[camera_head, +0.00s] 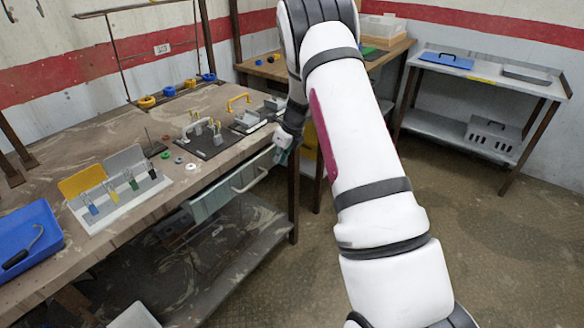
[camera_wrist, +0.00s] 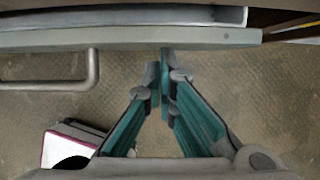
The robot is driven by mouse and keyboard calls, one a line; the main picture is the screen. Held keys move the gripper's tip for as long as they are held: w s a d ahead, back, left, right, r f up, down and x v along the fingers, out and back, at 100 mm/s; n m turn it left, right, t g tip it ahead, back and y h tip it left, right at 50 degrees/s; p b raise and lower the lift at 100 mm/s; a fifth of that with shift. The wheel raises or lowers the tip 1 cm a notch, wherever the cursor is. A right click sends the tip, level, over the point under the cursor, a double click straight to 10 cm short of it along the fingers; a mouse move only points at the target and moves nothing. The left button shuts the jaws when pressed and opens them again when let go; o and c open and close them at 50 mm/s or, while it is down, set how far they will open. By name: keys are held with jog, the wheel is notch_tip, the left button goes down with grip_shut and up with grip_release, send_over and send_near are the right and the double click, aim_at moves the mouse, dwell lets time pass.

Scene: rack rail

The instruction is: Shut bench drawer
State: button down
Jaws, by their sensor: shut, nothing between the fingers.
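The bench drawer (camera_head: 225,190) is a grey-green box under the front edge of the wooden bench, with a pale bar handle (camera_head: 252,180). Its front stands out a little from the bench. In the wrist view the drawer front (camera_wrist: 200,38) crosses the top, with its grey handle (camera_wrist: 50,84) at the left. My gripper (camera_head: 282,157) is at the right end of the drawer front. In the wrist view my gripper (camera_wrist: 165,58) is shut and empty, its teal fingers pointing at the front, right of the handle. The tips meet the front's lower edge; contact is unclear.
The bench top (camera_head: 130,120) carries a blue tray (camera_head: 28,240), a lock board (camera_head: 118,190) and dark plates with handles. A lower shelf (camera_head: 220,255) is under the drawer. A grey metal table (camera_head: 480,75) stands at the back right. The floor at right is clear.

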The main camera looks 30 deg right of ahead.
jog(key=shift+w+a+b, duration=0.2)
jog(key=shift+w+a, duration=0.05)
jog(key=shift+w, duration=0.4)
jog(key=shift+w+a+b, duration=0.2)
jog(key=shift+w, duration=0.45)
jog(key=shift+a+r, duration=0.1)
